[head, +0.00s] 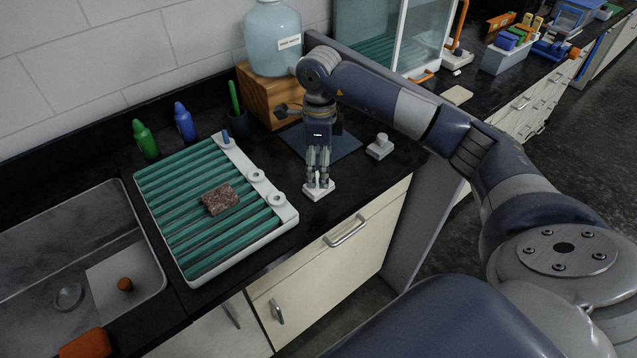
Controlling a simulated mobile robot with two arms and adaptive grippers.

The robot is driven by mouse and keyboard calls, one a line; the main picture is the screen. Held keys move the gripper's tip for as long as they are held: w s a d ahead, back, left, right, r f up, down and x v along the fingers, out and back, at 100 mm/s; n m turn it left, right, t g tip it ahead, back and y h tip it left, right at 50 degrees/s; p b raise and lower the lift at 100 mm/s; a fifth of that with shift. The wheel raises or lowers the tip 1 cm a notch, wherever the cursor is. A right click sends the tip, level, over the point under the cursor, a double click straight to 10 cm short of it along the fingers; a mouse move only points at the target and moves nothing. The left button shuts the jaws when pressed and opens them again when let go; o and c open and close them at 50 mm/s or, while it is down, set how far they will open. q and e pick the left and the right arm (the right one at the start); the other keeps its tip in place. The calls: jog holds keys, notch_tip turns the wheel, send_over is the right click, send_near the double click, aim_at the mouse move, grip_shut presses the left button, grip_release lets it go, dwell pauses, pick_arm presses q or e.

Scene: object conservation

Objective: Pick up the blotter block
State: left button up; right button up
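A small white block (318,193), which looks like the blotter block, sits on the black counter near its front edge. My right gripper (318,183) points straight down over it, with its fingertips at the block's top. The fingers hide the upper part of the block, and I cannot tell whether they grip it or are just around it. A similar white block with a round knob (380,147) stands on the counter to the right, apart from the gripper. My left gripper is not in view.
A white rack with green slats (290,222) holds a reddish-brown speckled slab (221,199) left of the gripper. A dark blue mat (343,144) and a wooden box (262,104) bearing a large jug (272,45) are behind. A sink (60,235) is at far left.

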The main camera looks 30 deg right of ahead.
aim_at(318, 175)
jog(key=f, duration=0.1)
jog(key=f+p, duration=0.2)
jog(key=f, duration=0.1)
jog(key=shift+s+a, duration=0.15)
jog(key=shift+a, duration=0.1)
jog(key=shift+f, duration=0.65)
jog(key=c, duration=1)
